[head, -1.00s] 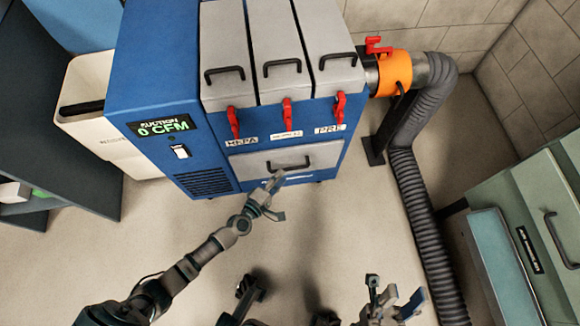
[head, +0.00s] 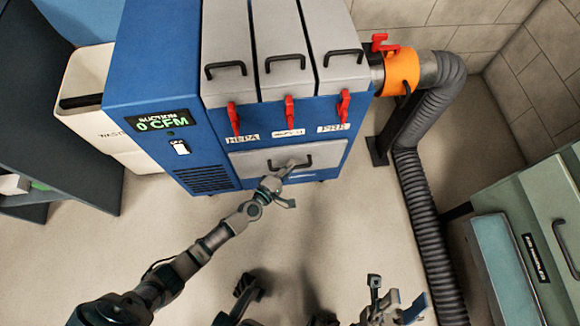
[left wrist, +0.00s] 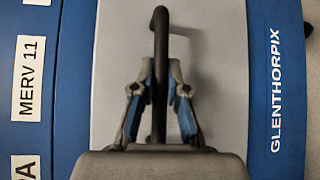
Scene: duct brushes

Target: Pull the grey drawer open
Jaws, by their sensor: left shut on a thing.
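The grey drawer (head: 244,163) is the low front panel of the blue cabinet, below the row of red latches. It looks closed, flush with the cabinet front. Its dark bar handle (head: 308,161) also shows in the left wrist view (left wrist: 160,30). My left gripper (head: 287,170) is at the handle, its two fingers (left wrist: 160,95) on either side of the bar and shut on it. The gripper hides part of the handle. My right gripper (head: 390,303) is at the bottom of the head view, away from the cabinet; its jaw state is unclear.
The blue cabinet (head: 150,70) has grey filter panels with handles and red latches (head: 290,110) above the drawer. A corrugated grey hose (head: 420,200) runs down at the right. A green cabinet (head: 545,215) stands far right. The floor before the drawer is clear.

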